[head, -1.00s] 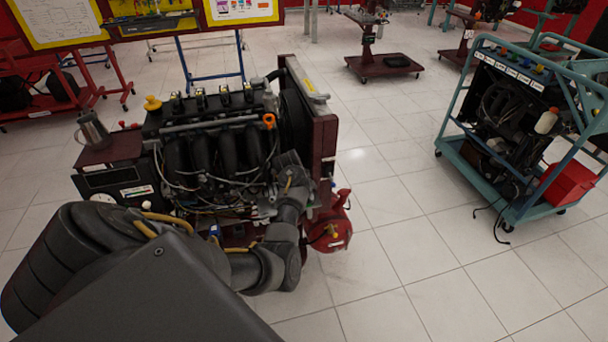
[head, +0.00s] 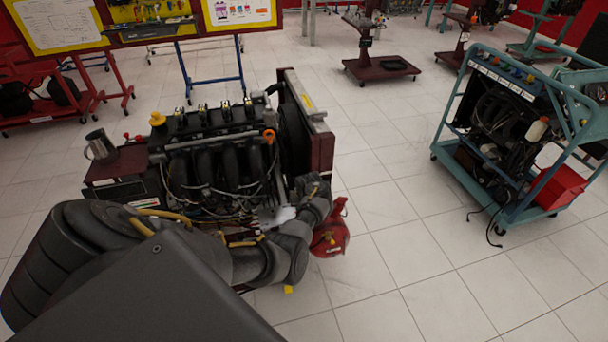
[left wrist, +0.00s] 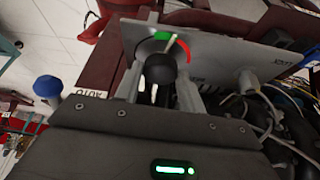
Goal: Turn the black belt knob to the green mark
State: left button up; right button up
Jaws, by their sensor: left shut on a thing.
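In the left wrist view the black belt knob (left wrist: 160,68) stands in front of a grey panel plate (left wrist: 212,62). A green mark (left wrist: 161,36) lies on the plate behind the knob, and a red arc (left wrist: 183,50) is to its right. My left gripper (left wrist: 160,78) has one finger on each side of the knob and is shut on it. The pointer's exact direction is unclear. In the head view my left arm reaches to the right end of the engine trainer (head: 215,150); the arm hides the knob and fingertips. My right gripper is not in view.
A blue knob (left wrist: 47,87) stands left of the gripper in the wrist view, with loose wires at the right. A red tank (head: 330,235) sits by the engine. A teal cart (head: 455,175) stands at the right, with clear tiled floor between.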

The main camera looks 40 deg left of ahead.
pick_arm(q)
jog(key=shift+w+n+g, duration=0.1)
jog(key=shift+n+g, duration=0.3)
jog(key=shift+n, duration=0.7)
jog(key=o, duration=1)
jog(key=shift+c, duration=0.2)
jog(key=p+v, duration=0.3)
jog(key=v, duration=0.8)
jog(key=shift+d+p, duration=0.2)
jog(key=shift+p, duration=0.1)
jog(key=shift+w+f, duration=0.1)
jog(key=shift+f, duration=0.05)
